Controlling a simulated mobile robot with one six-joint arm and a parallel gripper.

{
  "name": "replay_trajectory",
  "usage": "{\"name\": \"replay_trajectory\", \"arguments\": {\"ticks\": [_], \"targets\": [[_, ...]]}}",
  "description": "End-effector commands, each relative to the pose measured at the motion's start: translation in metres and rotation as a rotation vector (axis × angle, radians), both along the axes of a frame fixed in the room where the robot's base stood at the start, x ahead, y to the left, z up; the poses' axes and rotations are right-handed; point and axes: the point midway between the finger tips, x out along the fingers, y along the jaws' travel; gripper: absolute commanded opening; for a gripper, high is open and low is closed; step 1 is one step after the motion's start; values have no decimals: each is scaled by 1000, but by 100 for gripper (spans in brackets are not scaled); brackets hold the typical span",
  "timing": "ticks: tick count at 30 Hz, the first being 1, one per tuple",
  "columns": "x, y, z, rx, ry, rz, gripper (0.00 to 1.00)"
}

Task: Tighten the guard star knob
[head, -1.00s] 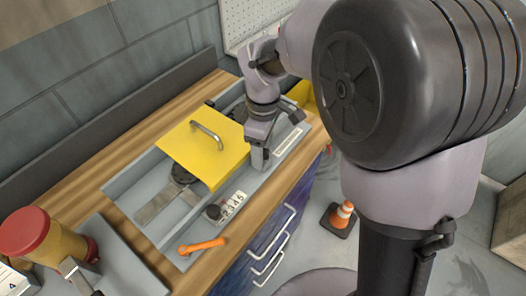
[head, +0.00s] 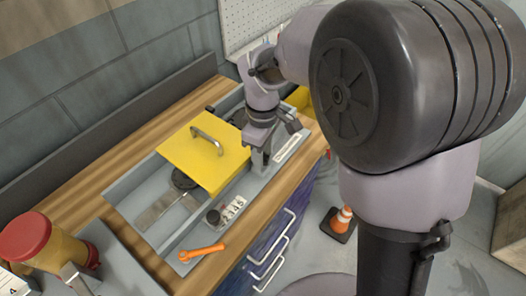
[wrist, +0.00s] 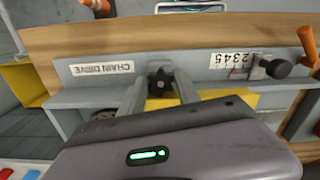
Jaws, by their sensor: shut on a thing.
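The black star knob (wrist: 160,82) shows in the wrist view, low on the grey frame beside the yellow guard. My gripper (wrist: 159,86) has one finger on each side of the knob and is shut on it. In the head view my gripper (head: 259,168) reaches down at the guard's right edge, and it hides the knob. The yellow guard (head: 196,165) with its metal handle (head: 206,139) lies over the grey trough (head: 128,182). A yellow strip of it shows behind my fingers in the wrist view (wrist: 222,94).
A "CHAIN DRIVE" label (wrist: 100,69) is left of the knob in the wrist view. A number counter (head: 234,209), black round knob (head: 213,216) and orange lever (head: 201,252) are along the near rail. A red-capped jar (head: 28,236) stands at left; a cone (head: 341,219) is on the floor.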

Motion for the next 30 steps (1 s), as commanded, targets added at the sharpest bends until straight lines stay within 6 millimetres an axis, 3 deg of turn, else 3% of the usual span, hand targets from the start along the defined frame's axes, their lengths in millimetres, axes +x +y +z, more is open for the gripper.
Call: {"name": "replay_trajectory", "arguments": {"ticks": [18,30], "targets": [[-2,2,1,1,1,-445,0],[-2,2,0,1,0,-561,0]]}}
